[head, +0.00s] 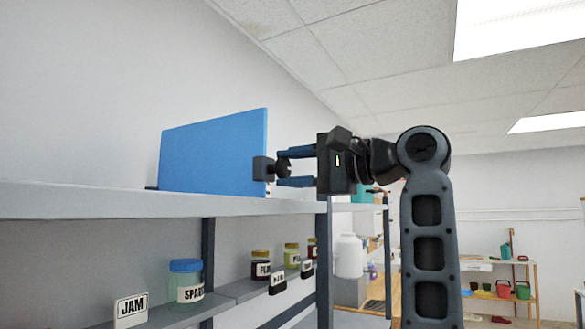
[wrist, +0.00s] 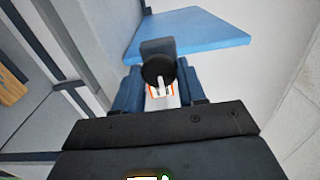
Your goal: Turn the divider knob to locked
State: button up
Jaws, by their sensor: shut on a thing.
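The blue divider (head: 215,155) stands upright on the top shelf, and it also shows in the wrist view (wrist: 200,32). A dark block on its right edge carries the round black divider knob (head: 283,168). In the wrist view the knob (wrist: 157,68) shows a pale pointer bar towards the bottom of the picture. A small white label with orange-red marks (wrist: 160,97) shows just below it, too small to read. My gripper (head: 284,167) has its blue fingers on both sides of the knob and is shut on it. The fingers partly hide the knob's sides.
The grey top shelf (head: 100,203) runs under the divider. On the shelf below are a blue-lidded jar (head: 187,281), several smaller jars and a JAM sign (head: 131,311). A dark shelf post (head: 322,250) stands below my gripper. Space above the divider is clear.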

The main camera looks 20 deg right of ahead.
jog(key=o, duration=1)
jog(key=shift+s+d, duration=0.1)
jog(key=b+v, duration=0.2)
jog(key=v, duration=0.5)
jog(key=shift+s+d, duration=0.2)
jog(key=shift+f, duration=0.1)
